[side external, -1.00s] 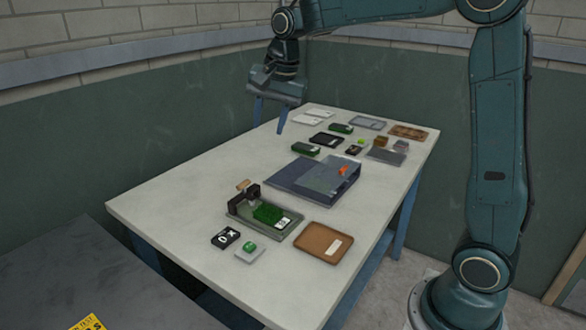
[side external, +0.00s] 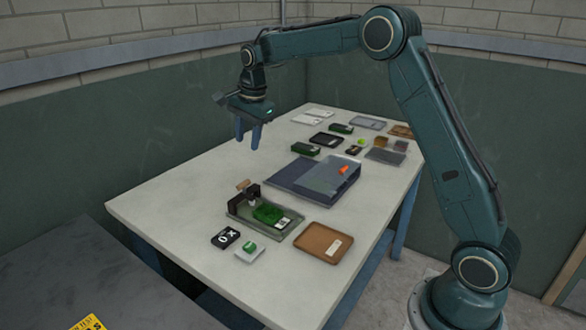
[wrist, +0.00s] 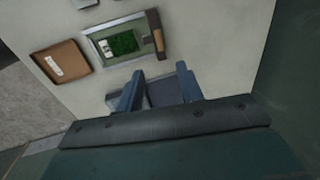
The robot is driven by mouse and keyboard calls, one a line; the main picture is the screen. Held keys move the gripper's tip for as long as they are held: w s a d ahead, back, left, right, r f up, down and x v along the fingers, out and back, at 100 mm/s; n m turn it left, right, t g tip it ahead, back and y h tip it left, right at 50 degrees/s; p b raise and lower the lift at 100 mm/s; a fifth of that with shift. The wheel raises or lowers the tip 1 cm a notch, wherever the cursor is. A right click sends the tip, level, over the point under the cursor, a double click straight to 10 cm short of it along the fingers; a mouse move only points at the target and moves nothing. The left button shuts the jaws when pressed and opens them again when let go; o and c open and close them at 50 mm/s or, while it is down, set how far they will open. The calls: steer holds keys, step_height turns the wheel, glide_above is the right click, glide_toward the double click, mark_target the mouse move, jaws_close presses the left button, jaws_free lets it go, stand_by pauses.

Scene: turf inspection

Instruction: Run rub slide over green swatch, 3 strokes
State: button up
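The green swatch (side external: 268,214) lies in a shallow grey tray-like fixture (side external: 240,222) near the front of the table, with a white label beside it. The rub slide (side external: 249,190), a dark block with a tan handle, stands at the fixture's back left end. In the wrist view the swatch (wrist: 124,43) is at the upper middle and the slide (wrist: 154,38) is to its right. My gripper (side external: 248,146) is above the table's left rear part, away from the slide, fingers pointing down. Its two blue fingers (wrist: 158,90) are apart with nothing between them.
A blue-grey folder-like case (side external: 300,186) with an orange item lies mid-table. A brown tray (side external: 324,243), a black OX tile (side external: 226,236) and a white pad with a green button (side external: 249,251) are near the fixture. Several small items crowd the far end. The left side of the table is clear.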

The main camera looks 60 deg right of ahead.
mark_target(244, 182)
steer(key=w+f, duration=0.1)
steer(key=f, duration=0.8)
steer(key=w+f, duration=0.1)
steer(key=f, duration=0.3)
steer(key=shift+w+f, duration=0.15)
steer(key=shift+w, duration=0.15)
steer(key=shift+c, duration=0.3)
jaws_close()
